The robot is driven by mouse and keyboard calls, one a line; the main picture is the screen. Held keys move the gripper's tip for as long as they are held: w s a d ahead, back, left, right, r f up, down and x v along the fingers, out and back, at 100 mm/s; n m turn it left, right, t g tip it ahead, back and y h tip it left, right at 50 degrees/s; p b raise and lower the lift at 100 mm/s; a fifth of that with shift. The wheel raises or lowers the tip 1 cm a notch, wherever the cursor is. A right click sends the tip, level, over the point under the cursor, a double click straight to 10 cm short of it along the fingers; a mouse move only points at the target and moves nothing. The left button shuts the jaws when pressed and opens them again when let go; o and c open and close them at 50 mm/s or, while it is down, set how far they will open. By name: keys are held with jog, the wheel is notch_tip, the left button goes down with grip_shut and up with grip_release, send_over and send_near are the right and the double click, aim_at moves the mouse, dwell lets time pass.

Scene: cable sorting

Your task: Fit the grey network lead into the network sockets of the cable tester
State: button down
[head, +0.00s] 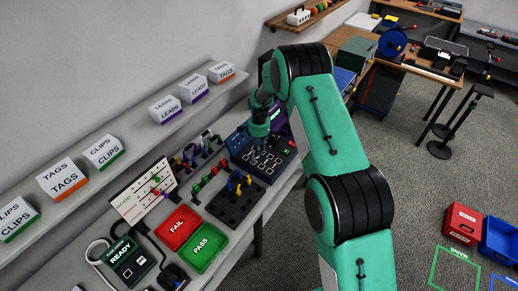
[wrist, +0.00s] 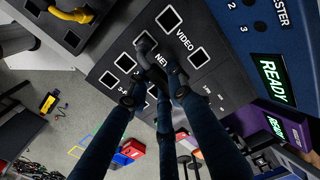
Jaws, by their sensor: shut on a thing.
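The cable tester (head: 264,152) is a dark blue box with a black socket panel, on the bench in the head view. In the wrist view its panel (wrist: 213,75) carries square sockets with white rims, the words VIDEO and part of NET, and a lit READY display (wrist: 272,80). My gripper (wrist: 158,92) is over the NET row, its dark fingers closed on the grey network lead (wrist: 148,45). The lead is dark grey and lies close against the panel. The fingers hide part of the row, and I cannot tell whether the plugs are seated.
A dark holed board (head: 234,204) with yellow and blue leads stands in front of the tester. A red FAIL tray (head: 178,228) and a green PASS tray (head: 205,248) are nearby. A shelf with labelled boxes (head: 62,179) runs along the wall.

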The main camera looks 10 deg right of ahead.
dwell(0.4)
jog(key=c, duration=0.9)
grip_release()
jog(key=shift+r, duration=0.1)
jog(key=shift+r+p, duration=0.95)
jog(key=shift+r, duration=2.9)
jog(key=shift+r, duration=0.1)
